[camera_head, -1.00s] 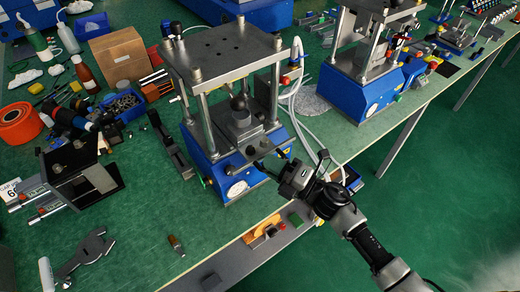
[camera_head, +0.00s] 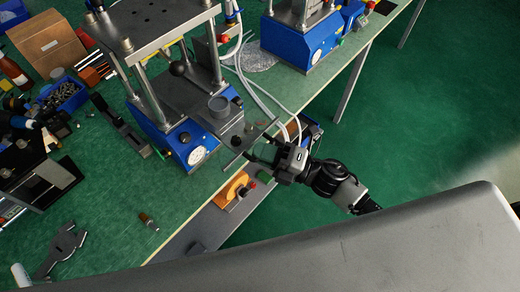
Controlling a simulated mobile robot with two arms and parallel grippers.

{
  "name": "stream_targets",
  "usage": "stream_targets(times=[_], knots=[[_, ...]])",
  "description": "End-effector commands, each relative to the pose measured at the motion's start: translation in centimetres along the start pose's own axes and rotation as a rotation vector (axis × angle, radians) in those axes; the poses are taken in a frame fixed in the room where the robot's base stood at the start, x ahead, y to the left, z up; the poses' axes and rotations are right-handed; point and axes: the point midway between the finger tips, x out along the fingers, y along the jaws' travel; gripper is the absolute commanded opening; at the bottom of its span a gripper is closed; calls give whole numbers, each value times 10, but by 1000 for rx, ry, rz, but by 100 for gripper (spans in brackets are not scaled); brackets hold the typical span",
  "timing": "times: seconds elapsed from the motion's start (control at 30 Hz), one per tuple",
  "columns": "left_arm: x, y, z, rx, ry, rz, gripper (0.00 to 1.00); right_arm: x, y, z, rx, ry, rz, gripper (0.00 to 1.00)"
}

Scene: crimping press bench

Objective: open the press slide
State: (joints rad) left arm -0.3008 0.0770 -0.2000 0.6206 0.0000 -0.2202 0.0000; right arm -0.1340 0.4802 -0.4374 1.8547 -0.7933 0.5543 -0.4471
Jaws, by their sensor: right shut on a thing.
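The blue press (camera_head: 170,130) stands on the green bench, with a grey top plate on posts. Its grey slide (camera_head: 196,98) sticks out of the front toward the right, carrying a round grey die (camera_head: 219,106). The die is clear of the dark ball (camera_head: 179,68) under the top plate. A thin bar handle (camera_head: 236,160) crosses the slide's front end. My right gripper (camera_head: 262,148) is shut on this handle from the right, at the bench edge; the fingertips are small and partly hidden. My left gripper is not in view.
A second blue press (camera_head: 300,42) stands behind to the right. White hoses (camera_head: 262,100) run beside the first press. An open drawer or shelf with an orange part (camera_head: 230,190) lies below the bench edge. An adjustable wrench (camera_head: 62,245) lies front left.

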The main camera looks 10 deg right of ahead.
Motion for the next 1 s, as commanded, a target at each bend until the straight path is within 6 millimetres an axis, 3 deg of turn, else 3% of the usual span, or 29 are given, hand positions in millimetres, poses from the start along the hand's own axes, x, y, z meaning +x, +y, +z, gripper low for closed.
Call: stream_targets(times=[0.13, 0.17, 0.3, 0.67, 1.0], knots=[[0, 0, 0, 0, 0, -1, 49, 0, 3, 0, 2, 5, 8, 0], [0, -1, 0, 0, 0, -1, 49, 0, 3, 0, 2, 5, 8, 17], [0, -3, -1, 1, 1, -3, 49, 0, 2, 0, 2, 4, 5, 38], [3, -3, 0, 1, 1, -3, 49, -7, -1, 0, 1, 2, 0, 38], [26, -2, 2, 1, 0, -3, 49, -71, -4, -1, 2, 2, -2, 38]])
